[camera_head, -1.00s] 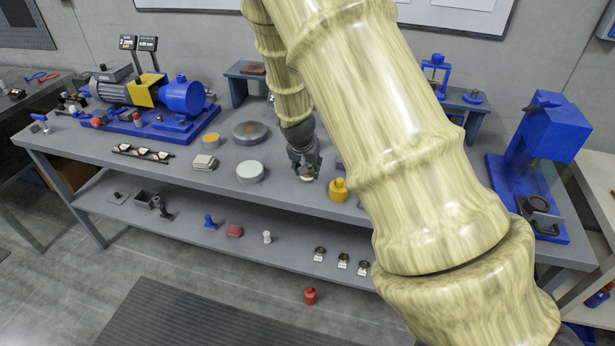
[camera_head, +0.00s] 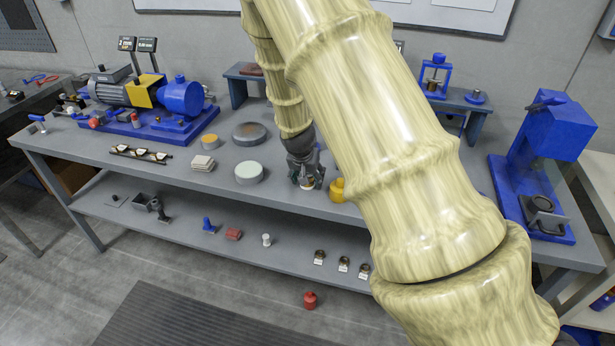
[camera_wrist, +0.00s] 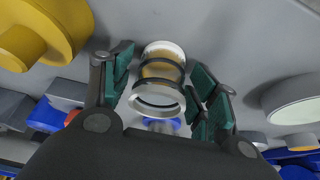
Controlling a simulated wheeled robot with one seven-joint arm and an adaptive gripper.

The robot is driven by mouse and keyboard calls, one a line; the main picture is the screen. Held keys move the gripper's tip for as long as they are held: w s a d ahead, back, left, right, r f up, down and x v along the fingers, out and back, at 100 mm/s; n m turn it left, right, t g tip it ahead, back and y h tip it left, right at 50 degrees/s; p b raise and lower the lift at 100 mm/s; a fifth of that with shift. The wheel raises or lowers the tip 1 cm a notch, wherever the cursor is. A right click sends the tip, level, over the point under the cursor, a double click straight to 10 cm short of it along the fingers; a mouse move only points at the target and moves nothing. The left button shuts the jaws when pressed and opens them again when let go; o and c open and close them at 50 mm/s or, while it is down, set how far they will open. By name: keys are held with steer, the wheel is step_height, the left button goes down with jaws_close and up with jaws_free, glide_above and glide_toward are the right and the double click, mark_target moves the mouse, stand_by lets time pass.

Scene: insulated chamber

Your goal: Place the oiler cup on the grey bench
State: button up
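The oiler cup (camera_wrist: 160,78) is a small clear cylinder with an amber middle, dark bands and pale ends. In the wrist view it sits between the two green-padded fingers of my gripper (camera_wrist: 162,88), with narrow gaps at its sides. My gripper appears open around it. In the head view my gripper (camera_head: 307,182) is low over the grey bench (camera_head: 290,205), near its front edge, and the cup (camera_head: 308,183) shows small between the fingers. The cup is at bench-top level; the exact contact under it is hidden.
A yellow pot (camera_head: 337,190) stands close on the right. A pale round disc (camera_head: 249,172) lies on the left, with a dark disc (camera_head: 250,133) behind it. A blue pump unit (camera_head: 150,105) fills the bench's left part. A blue press (camera_head: 540,165) stands on the right.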

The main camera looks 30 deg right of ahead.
steer(key=b+v, duration=0.1)
steer(key=v, duration=1.1)
steer(key=shift+b, duration=0.4)
